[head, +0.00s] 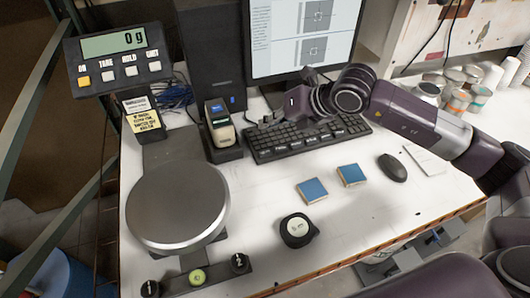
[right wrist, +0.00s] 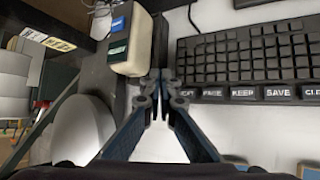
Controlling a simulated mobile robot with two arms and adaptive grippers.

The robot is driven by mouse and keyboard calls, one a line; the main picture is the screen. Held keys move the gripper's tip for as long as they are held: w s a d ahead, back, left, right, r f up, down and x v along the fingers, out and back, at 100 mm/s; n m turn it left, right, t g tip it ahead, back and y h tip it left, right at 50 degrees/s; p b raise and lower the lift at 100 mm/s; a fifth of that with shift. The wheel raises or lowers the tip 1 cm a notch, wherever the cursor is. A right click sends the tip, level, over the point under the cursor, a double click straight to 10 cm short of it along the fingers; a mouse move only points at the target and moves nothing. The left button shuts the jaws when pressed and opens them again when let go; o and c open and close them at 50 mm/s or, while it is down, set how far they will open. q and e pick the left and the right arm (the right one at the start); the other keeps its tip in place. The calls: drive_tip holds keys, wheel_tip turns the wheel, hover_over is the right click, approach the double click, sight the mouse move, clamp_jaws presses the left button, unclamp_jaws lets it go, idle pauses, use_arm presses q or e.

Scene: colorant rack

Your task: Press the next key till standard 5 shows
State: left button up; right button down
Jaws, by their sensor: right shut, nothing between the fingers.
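The black keyboard (head: 315,139) lies on the white table below the monitor (head: 303,38). The monitor shows text and two grey panels; its text is too small to read. In the right wrist view the keyboard (right wrist: 245,62) has a front row of large labelled keys, including KEEP (right wrist: 243,92) and SAVE (right wrist: 277,92). The leftmost label, on what looks like the next key (right wrist: 188,94), is partly hidden by a finger. My right gripper (head: 263,119) is shut and empty at the keyboard's left end; its fingertips (right wrist: 161,74) show beside that key. Contact cannot be told. My left gripper is out of view.
A handheld device (head: 220,126) stands in its dock left of the keyboard. A scale with a round plate (head: 178,205) has a display (head: 113,44) reading 0 g. Two blue blocks, a round black item (head: 298,230) and a mouse (head: 392,168) lie in front.

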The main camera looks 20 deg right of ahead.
drive_tip(key=b, duration=0.3)
hover_over(267, 153)
wheel_tip(267, 153, down, 6)
drive_tip(key=shift+f, duration=0.2)
drive_tip(key=shift+f+b, duration=0.55)
drive_tip(key=shift+b, duration=0.1)
idle(0.6)
drive_tip(key=shift+f+b, duration=0.35)
drive_tip(key=shift+b, duration=0.3)
drive_tip(key=shift+f+b, duration=0.4)
drive_tip(key=shift+b, duration=0.05)
idle(0.4)
idle(0.3)
drive_tip(key=shift+r, duration=0.8)
drive_tip(key=shift+r+p, duration=1.45)
drive_tip(key=shift+r, duration=1.05)
